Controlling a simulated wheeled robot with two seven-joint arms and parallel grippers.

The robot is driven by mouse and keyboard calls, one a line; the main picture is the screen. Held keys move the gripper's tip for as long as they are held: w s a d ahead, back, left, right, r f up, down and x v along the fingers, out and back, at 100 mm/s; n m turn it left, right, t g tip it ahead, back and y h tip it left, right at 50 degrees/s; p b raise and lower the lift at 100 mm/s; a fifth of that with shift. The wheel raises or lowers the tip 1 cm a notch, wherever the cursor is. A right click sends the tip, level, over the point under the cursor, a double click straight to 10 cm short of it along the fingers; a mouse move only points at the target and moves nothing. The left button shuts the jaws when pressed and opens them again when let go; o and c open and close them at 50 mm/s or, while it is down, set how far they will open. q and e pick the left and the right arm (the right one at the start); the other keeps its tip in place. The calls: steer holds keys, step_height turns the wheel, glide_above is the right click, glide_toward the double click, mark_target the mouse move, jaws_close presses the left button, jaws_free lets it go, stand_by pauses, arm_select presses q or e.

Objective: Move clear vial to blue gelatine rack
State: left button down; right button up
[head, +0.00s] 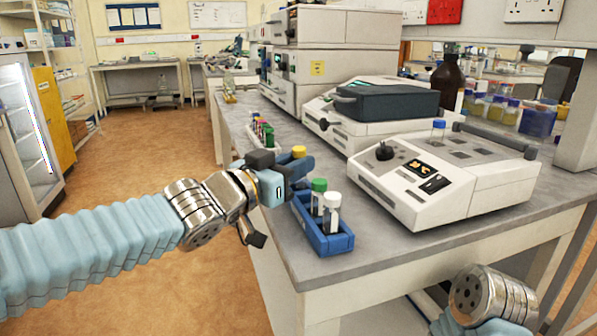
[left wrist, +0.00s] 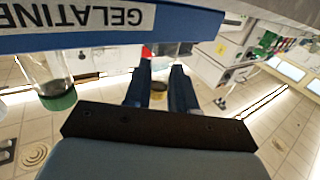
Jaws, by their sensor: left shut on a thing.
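My left gripper (head: 301,168) is shut on a yellow-capped vial (head: 299,152), just behind and left of the blue rack. In the left wrist view, the fingers (left wrist: 160,88) hold this vial near its yellow cap (left wrist: 159,91); its body looks clear but is partly hidden. The blue rack (head: 330,243) stands at the bench's near left edge. It holds a green-capped vial (head: 319,198) and a white-capped vial (head: 332,213). The rack (left wrist: 200,22) shows upside down in the left wrist view, with its GELATINE label (left wrist: 95,22). My right gripper is out of view.
A white machine (head: 450,190) with a blue-capped vial (head: 438,131) on it stands right of the rack. Another rack of coloured vials (head: 263,132) stands further back along the bench edge. A brown bottle (head: 448,80) is behind. Bench space around the blue rack is narrow.

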arm_select(q)
steer(key=c, duration=1.3)
jaws_free()
steer(key=shift+w+f, duration=0.15)
steer(key=shift+f, duration=0.5)
steer(key=shift+o, duration=1.3)
steer(key=shift+w+d, duration=0.1)
steer(key=shift+o, duration=0.6)
steer(key=shift+r, duration=0.15)
